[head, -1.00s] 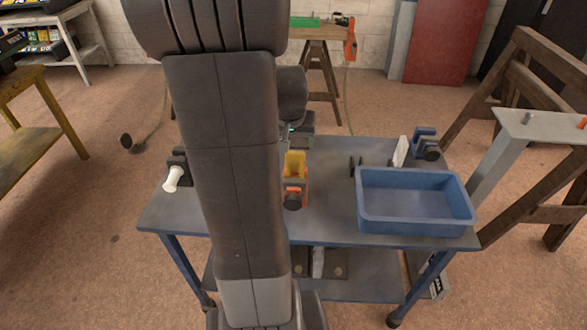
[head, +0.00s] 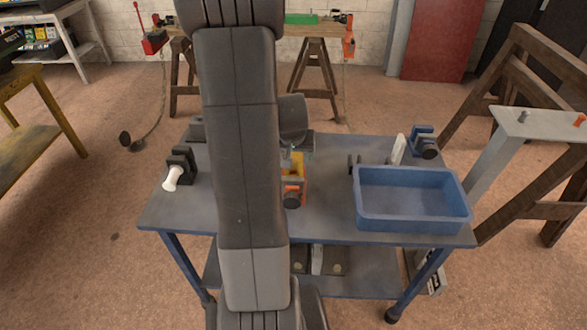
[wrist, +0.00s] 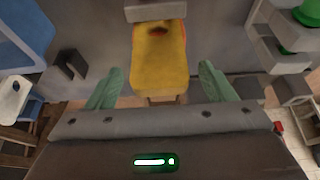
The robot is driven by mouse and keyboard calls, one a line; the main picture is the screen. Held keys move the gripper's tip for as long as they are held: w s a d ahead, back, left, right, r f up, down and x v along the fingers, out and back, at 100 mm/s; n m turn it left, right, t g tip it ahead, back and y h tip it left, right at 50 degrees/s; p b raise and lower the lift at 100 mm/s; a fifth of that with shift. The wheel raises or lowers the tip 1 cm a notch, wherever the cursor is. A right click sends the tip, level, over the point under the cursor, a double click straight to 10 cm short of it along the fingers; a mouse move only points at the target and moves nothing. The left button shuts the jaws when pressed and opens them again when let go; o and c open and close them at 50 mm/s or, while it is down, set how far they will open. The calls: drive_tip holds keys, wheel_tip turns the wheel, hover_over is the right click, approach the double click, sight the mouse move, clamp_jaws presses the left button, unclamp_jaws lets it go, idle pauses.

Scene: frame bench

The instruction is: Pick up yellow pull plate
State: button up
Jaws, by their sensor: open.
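The yellow pull plate (head: 298,163) stands behind an orange and dark fixture (head: 293,192) at the middle of the blue-grey table, partly hidden by my arm. In the wrist view the yellow plate (wrist: 160,62) is centred, with a dark hole and a reddish mark near its far end. My gripper (wrist: 161,76) is open, with one green finger on each side of the plate and a visible gap on both sides. In the head view my gripper (head: 289,157) is at the plate, mostly hidden by my arm.
A blue tray (head: 412,224) sits at the table's right front. A white upright piece (head: 397,150) and a blue clamp (head: 424,141) stand behind it. A dark fixture with a white handle (head: 172,178) is at the left. The table's left front is clear.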

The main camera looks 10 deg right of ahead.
drive_tip(key=shift+c, duration=0.5)
drive_tip(key=shift+r, duration=0.1)
clamp_jaws()
